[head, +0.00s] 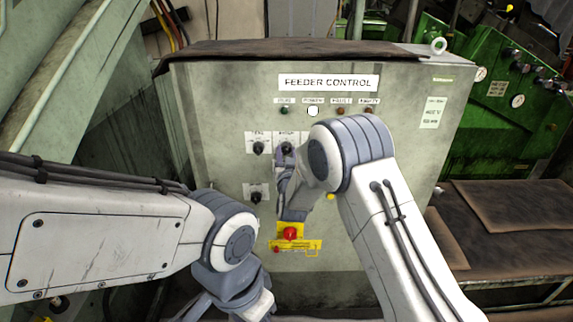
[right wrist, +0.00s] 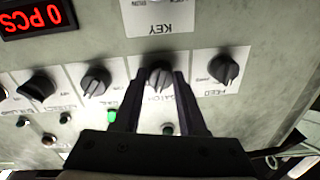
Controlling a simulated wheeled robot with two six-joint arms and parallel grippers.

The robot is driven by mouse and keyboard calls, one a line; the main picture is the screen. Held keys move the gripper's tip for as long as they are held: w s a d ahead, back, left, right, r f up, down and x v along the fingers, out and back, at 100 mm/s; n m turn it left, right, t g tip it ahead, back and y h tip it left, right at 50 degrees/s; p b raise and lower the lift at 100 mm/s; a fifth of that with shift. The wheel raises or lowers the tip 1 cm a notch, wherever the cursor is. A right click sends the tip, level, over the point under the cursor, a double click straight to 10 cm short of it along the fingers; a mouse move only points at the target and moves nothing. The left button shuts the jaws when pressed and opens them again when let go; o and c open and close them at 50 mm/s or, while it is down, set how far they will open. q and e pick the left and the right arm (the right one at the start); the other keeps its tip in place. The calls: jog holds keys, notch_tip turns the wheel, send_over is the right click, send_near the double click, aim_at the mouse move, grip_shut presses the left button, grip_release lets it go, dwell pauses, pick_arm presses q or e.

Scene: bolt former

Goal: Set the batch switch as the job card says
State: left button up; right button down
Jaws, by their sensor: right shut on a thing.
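The batch switch is a dark rotary knob on a white plate; it shows in the head view (head: 287,147) and in the right wrist view (right wrist: 160,77). My right gripper (right wrist: 161,84) has one finger on each side of this knob and is shut on it. In the head view the right wrist partly covers the switch. The knob's exact pointer position is hard to read between the fingers. A white card (head: 432,112) with small text is on the cabinet's right side; its text is too small to read.
The feed knob (right wrist: 224,68) and another knob (right wrist: 95,80) flank the batch switch closely. A red emergency button (head: 290,233) sits below on a yellow plate. A red display (right wrist: 38,16) reads 0 PCS. A bench (head: 510,205) stands at the right.

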jog(key=m+b, duration=0.4)
jog(key=b, duration=0.2)
jog(key=shift+f, duration=0.2)
jog(key=shift+r+m+b, duration=0.2)
jog(key=shift+m+b, duration=0.5)
jog(key=shift+b, duration=0.15)
jog(key=shift+c, duration=2.3)
grip_release()
jog(key=s+b, duration=0.2)
jog(key=s, duration=0.8)
jog(key=shift+s+d+f+b, duration=0.15)
jog(key=shift+s+f+b, duration=0.1)
jog(key=shift+b, duration=0.05)
